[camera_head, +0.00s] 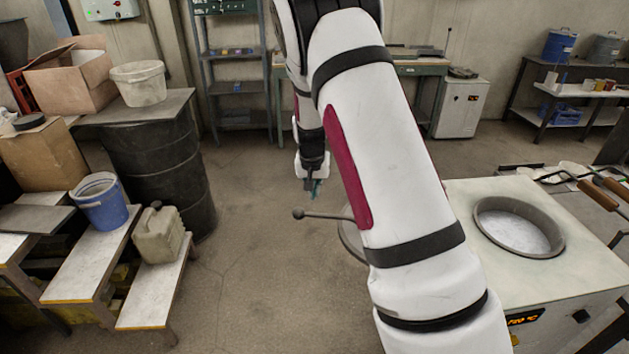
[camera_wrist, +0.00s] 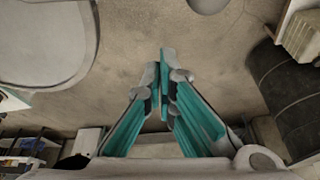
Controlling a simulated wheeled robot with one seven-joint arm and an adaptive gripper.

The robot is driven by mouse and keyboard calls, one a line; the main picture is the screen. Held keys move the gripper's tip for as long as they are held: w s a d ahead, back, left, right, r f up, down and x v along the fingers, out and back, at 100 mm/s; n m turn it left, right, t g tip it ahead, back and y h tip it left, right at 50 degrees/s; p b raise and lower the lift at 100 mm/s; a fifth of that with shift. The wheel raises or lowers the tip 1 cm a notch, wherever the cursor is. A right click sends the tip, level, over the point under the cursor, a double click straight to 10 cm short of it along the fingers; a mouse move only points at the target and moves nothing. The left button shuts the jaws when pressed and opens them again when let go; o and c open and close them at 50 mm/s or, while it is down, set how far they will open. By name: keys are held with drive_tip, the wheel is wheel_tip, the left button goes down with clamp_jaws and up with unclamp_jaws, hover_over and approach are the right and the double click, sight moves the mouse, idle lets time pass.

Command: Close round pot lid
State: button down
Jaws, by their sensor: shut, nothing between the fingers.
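The round pot lid (camera_head: 350,241) is a grey disc standing out from the left side of the furnace, mostly hidden behind my arm in the head view. A thin rod with a ball knob (camera_head: 298,214) points left from it. The round pot opening (camera_head: 519,228) in the furnace top is uncovered. My gripper (camera_head: 316,190) is shut and empty, a little above and beyond the knob in the picture. In the wrist view my gripper (camera_wrist: 167,62) has its teal fingers together. The lid (camera_wrist: 45,45) fills the upper left there, and the knob (camera_wrist: 208,4) shows at the top edge, apart from the fingers.
A black barrel (camera_head: 160,165), a jerrycan (camera_head: 158,235) and a blue bucket (camera_head: 101,201) stand at the left. The floor between is clear.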

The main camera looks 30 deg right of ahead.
drive_tip(key=shift+s+a+f+p, duration=0.45)
drive_tip(key=shift+s+f+p, duration=0.15)
drive_tip(key=shift+s, duration=0.05)
drive_tip(key=shift+s+a+f+p, duration=0.45)
drive_tip(key=shift+s+f+p, duration=0.1)
drive_tip(key=shift+s+f, duration=0.05)
